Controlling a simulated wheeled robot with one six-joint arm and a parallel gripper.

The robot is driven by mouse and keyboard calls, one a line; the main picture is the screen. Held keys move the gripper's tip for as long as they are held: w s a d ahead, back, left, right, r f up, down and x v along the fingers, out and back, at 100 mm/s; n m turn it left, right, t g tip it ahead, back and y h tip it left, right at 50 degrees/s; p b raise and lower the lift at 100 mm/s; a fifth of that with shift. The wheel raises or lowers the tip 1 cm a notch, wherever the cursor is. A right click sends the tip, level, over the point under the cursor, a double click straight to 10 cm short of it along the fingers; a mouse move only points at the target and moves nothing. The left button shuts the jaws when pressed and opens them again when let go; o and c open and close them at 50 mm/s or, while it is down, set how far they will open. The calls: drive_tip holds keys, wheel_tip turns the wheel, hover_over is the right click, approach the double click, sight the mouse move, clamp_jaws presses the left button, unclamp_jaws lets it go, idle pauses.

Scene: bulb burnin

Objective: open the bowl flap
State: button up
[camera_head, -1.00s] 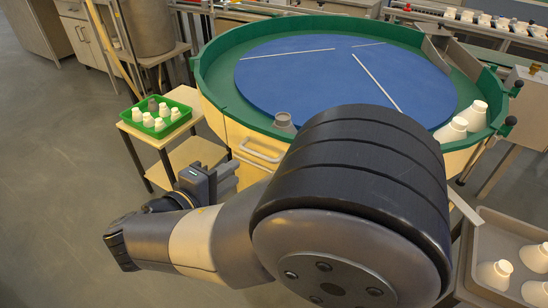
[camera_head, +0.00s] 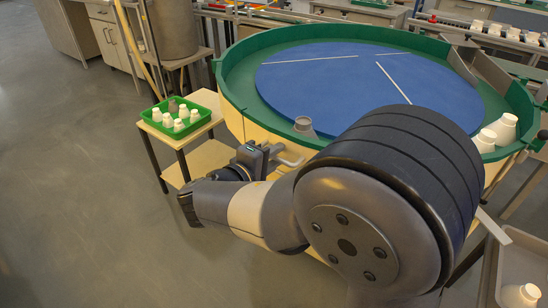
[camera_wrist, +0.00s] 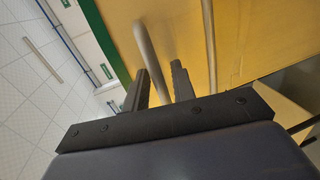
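The round bowl has a green rim (camera_head: 240,97) and a blue disc (camera_head: 350,75) inside. Its pale yellow side carries a light bar handle (camera_head: 290,160), which I take to belong to the flap; the flap's edges are hard to make out. My gripper (camera_head: 270,154) is at this handle. In the wrist view, my gripper (camera_wrist: 160,83) is open in front of the yellow panel (camera_wrist: 185,35). The grey handle bar (camera_wrist: 150,55) runs between the fingers, nearer the left one. I cannot tell whether they touch it. My arm hides much of the bowl's front.
A small table (camera_head: 158,135) with a green tray (camera_head: 150,122) of bottles stands left of the bowl. A grey tray (camera_head: 520,258) is at lower right. Floor at left is clear.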

drive_tip(key=shift+c, duration=0.3)
clamp_jaws()
idle(0.3)
